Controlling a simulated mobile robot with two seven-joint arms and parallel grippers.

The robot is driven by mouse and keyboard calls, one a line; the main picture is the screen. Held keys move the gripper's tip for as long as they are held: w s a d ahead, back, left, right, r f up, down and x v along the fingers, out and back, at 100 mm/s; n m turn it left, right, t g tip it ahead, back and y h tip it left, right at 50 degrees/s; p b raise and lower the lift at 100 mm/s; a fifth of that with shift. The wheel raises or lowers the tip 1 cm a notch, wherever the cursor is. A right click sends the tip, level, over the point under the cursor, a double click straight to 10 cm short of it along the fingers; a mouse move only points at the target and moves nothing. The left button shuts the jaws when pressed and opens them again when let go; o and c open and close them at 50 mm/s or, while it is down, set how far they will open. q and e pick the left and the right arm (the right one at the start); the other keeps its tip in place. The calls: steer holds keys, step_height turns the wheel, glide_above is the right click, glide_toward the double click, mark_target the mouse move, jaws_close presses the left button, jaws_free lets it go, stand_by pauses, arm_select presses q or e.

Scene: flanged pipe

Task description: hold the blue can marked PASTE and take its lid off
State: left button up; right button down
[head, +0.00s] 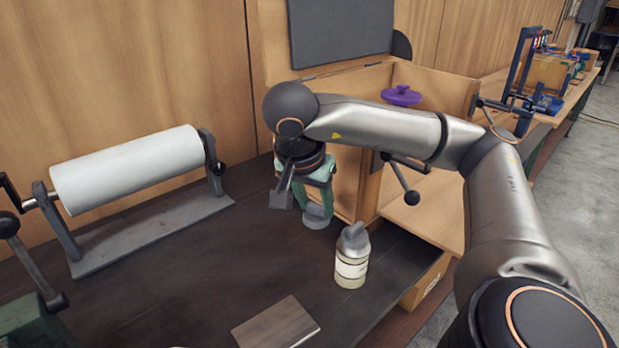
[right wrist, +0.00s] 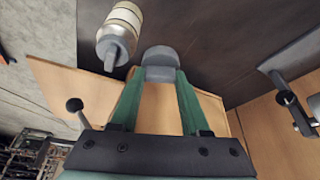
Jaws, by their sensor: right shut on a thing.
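No blue can and no PASTE marking can be made out in either view. My right gripper (head: 317,190), with green fingers, reaches down beside the wooden box. It is shut on a small grey rounded piece (head: 318,217), which shows between the fingertips in the right wrist view (right wrist: 160,66). I cannot tell whether this piece is a lid or part of a can, nor whether it touches the bench. A cream jar with a grey top (head: 351,262) stands upright to its right, apart from the fingers; it also shows in the right wrist view (right wrist: 119,32). My left gripper is not in view.
A white paper roll on a stand (head: 130,168) is at the left. A flat metal plate (head: 276,325) lies at the front. The open wooden box (head: 347,170) stands behind my right gripper, with a purple lidded thing (head: 401,95) beyond. The dark bench (head: 190,270) is clear mid-left.

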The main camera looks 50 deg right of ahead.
steer(key=shift+w+d+f+b, duration=0.25)
steer(key=shift+w+f+b, duration=0.2)
steer(key=shift+w, duration=0.05)
steer(key=shift+w+d+f+b, duration=0.25)
steer(key=shift+w+f+b, duration=0.2)
steer(key=shift+w, duration=0.05)
steer(key=w+d+f, duration=0.1)
steer(key=w+f, duration=0.1)
steer(key=w, duration=0.1)
steer(key=w+d+f, duration=0.2)
steer(key=w+f, duration=0.1)
steer(key=w, duration=0.1)
steer(key=w+d+f, duration=0.1)
steer(key=w+f, duration=0.2)
steer(key=shift+w+d+p, duration=0.2)
steer(key=shift+w+p, duration=0.05)
steer(key=shift+p, duration=0.1)
steer(key=shift+w+f, duration=0.1)
steer(key=shift+f, duration=1.5)
steer(key=shift+f, duration=0.1)
steer(key=shift+c, duration=1.9)
jaws_free()
